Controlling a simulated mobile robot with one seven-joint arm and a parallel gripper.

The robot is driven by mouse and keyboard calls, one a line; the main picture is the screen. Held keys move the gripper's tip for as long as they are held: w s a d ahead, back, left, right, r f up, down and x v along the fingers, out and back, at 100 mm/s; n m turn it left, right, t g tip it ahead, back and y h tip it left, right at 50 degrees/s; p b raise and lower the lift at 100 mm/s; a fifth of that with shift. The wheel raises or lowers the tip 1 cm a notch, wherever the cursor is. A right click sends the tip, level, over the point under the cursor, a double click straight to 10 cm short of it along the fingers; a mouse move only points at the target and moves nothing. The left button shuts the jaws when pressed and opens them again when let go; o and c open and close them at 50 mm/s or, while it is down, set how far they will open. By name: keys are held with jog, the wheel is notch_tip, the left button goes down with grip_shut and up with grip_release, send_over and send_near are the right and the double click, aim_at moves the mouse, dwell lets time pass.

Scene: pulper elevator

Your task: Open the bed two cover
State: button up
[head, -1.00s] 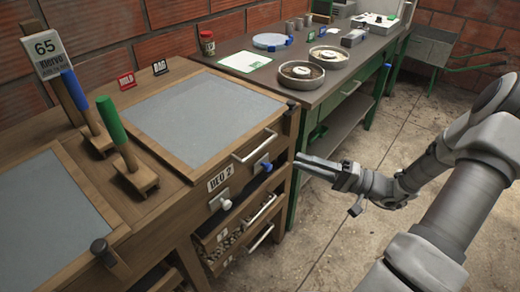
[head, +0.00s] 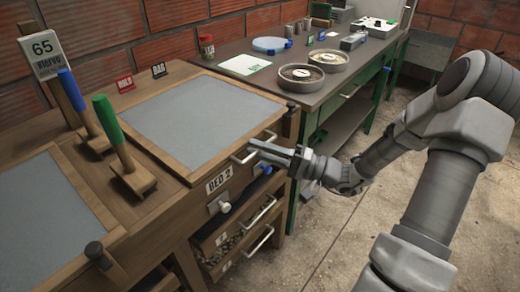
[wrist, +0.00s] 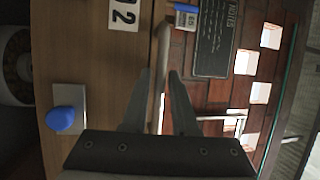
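The bed two cover (head: 203,120) is a grey panel in a wooden frame, lying flat and closed on the bench above the BED 2 label (head: 218,181). Its pale bar handle (head: 238,157) sticks out from the front edge. My gripper (head: 253,147) is at this handle, reaching in from the right. In the wrist view the handle (wrist: 163,50) runs lengthwise between the two fingers of my gripper (wrist: 160,74). The fingers are apart, with a small gap visible beside the bar. Whether either finger touches it, I cannot tell.
A white knob (head: 220,201) and drawers with pale handles (head: 260,238) are below the cover. Green (head: 116,125) and blue (head: 78,100) levers stand left of it. A dark side table (head: 325,92) with dishes is behind. Open floor (head: 320,245) lies right of the bench.

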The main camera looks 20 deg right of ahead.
grip_shut()
dwell(1.3)
